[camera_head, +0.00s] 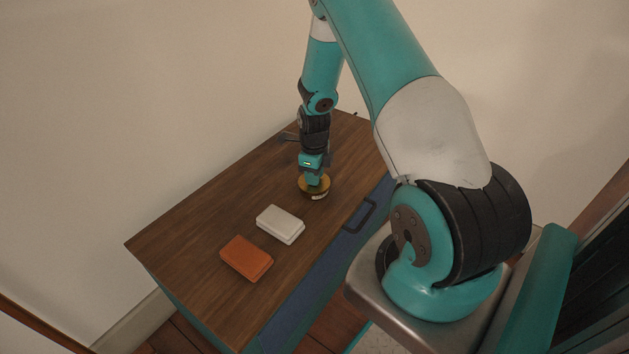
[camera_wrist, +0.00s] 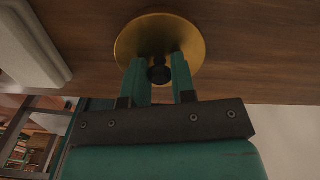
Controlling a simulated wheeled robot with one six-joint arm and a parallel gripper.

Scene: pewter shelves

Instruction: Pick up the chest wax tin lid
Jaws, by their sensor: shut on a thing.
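The chest wax tin lid (camera_wrist: 160,32) is a round, gold-coloured disc with a dark knob (camera_wrist: 158,73) at its middle. My gripper (camera_wrist: 158,75) is shut on that knob, with one teal finger on each side. In the head view the lid (camera_head: 314,186) shows under my gripper (camera_head: 314,180), at or just above the wooden chest top (camera_head: 200,230). I cannot tell whether the lid touches the wood. A small pale patch shows at the lid's near edge.
A white block-like box (camera_head: 281,224) and an orange one (camera_head: 246,259) lie on the chest top, left of and nearer than the lid. The chest's blue front has a dark handle (camera_head: 360,215). A wall stands behind. A dark item lies behind my gripper.

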